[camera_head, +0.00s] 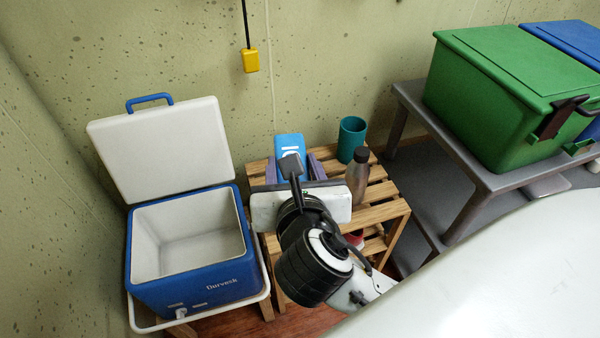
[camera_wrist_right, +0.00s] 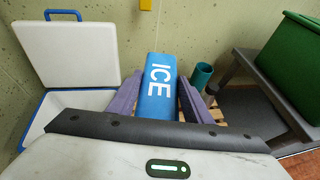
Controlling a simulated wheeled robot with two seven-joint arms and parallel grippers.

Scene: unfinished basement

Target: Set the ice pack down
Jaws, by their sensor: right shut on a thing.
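The blue ice pack (camera_head: 289,146) with white lettering is between the fingers of my right gripper (camera_head: 296,162), over the slatted wooden stand. In the right wrist view the ice pack (camera_wrist_right: 158,88) reads "ICE" and the purple fingers of the gripper (camera_wrist_right: 157,100) are on both its sides. The gripper is shut on it. Its lower part is hidden by my wrist in the head view, and I cannot tell whether it touches the slats. My left gripper is not in view.
An open blue cooler (camera_head: 190,284) with a raised white lid stands left of the wooden stand (camera_head: 384,206). A teal cup (camera_head: 352,138) and a grey bottle (camera_head: 358,178) stand on its right part. A grey table (camera_head: 478,176) with a green bin (camera_head: 510,95) is farther right.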

